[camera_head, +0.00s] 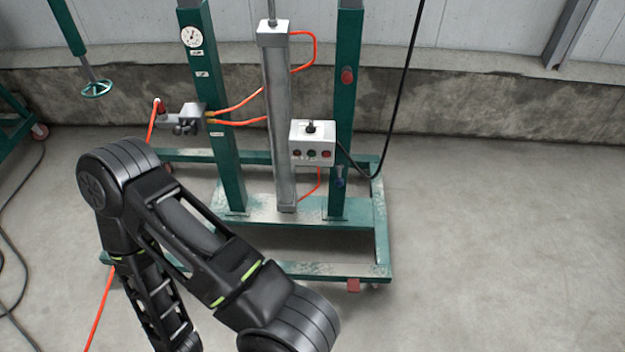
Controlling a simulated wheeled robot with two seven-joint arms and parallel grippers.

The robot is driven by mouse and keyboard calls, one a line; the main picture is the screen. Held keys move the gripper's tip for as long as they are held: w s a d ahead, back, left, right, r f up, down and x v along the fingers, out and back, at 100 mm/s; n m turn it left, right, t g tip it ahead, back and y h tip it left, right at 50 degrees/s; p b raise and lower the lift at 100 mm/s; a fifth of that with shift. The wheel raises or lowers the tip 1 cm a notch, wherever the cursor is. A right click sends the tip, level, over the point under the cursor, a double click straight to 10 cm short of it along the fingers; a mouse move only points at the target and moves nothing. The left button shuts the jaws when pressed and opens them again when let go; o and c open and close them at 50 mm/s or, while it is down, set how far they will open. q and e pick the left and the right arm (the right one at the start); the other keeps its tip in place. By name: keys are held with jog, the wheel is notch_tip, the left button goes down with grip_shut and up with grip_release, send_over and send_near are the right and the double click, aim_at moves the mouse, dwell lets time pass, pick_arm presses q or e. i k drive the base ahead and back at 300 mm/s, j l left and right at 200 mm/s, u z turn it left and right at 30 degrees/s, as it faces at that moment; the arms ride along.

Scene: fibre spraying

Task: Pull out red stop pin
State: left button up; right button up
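A small red knob (347,76) sits on the right green post (345,118) of the frame, high up. It looks like the red stop pin, and only its head shows. Nothing of mine touches it. One black arm of mine fills the lower left, bent with its elbow up. Neither of my grippers shows in the head view, so what they hold is hidden.
A green wheeled frame (330,270) stands ahead, with a grey cylinder (279,125) and a white control box (311,150) between its posts. Orange hoses (238,106) and a black cable (398,105) hang around it. The floor at right (500,240) is clear.

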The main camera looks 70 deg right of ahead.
aim_at(346, 77)
jog(key=z, duration=2.2)
